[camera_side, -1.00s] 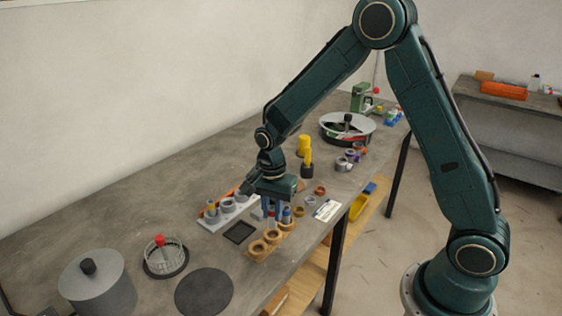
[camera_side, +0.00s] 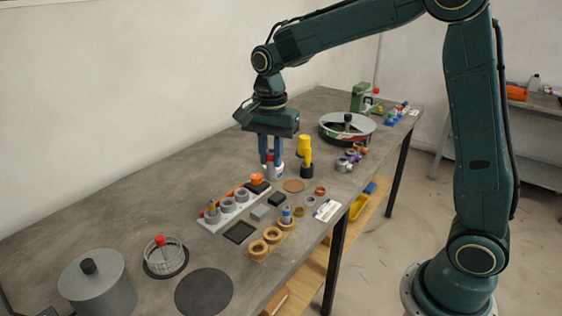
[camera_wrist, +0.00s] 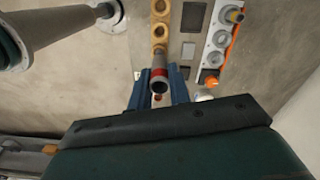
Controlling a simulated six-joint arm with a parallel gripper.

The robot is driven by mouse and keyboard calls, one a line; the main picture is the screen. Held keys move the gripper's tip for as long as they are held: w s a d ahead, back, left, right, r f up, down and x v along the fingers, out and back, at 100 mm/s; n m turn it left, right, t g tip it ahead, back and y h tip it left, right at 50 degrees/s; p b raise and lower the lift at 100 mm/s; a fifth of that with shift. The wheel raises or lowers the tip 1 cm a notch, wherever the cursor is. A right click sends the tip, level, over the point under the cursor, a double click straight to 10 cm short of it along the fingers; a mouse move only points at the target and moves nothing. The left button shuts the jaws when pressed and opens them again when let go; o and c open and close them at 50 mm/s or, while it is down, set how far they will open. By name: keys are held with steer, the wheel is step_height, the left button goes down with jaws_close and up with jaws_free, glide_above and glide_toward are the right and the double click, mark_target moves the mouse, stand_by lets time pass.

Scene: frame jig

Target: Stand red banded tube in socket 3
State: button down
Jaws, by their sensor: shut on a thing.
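The red banded tube (camera_wrist: 159,76) is grey with a red band and an open end towards the wrist camera. My gripper (camera_wrist: 158,90) is shut on it, with one blue finger on each side. In the side view my gripper (camera_side: 271,163) holds it above the table, behind the white socket rack, and the fingers hide much of it. The rack (camera_side: 207,227) has a row of grey ring sockets (camera_side: 228,205); the near one holds a tube with a yellowish top (camera_side: 211,207). I cannot read any socket numbers.
A wooden holder (camera_side: 252,255) has two empty rings, and a blue banded tube (camera_side: 286,213) stands at its far end. A dark square pad (camera_side: 239,232) and small blocks lie between rack and holder.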

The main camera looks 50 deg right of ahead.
mark_target(271, 150)
steer(key=shift+r, duration=0.25)
stand_by(0.5)
steer(key=shift+r, duration=1.3)
steer(key=w+d+f, duration=0.3)
steer(key=w+f, duration=0.4)
steer(key=w, duration=0.1)
steer(key=w+d+f, duration=0.4)
steer(key=w+f, duration=0.3)
steer(key=w, duration=0.2)
steer(key=shift+w, duration=0.3)
steer(key=shift+f, duration=0.2)
steer(key=shift+f, duration=2.35)
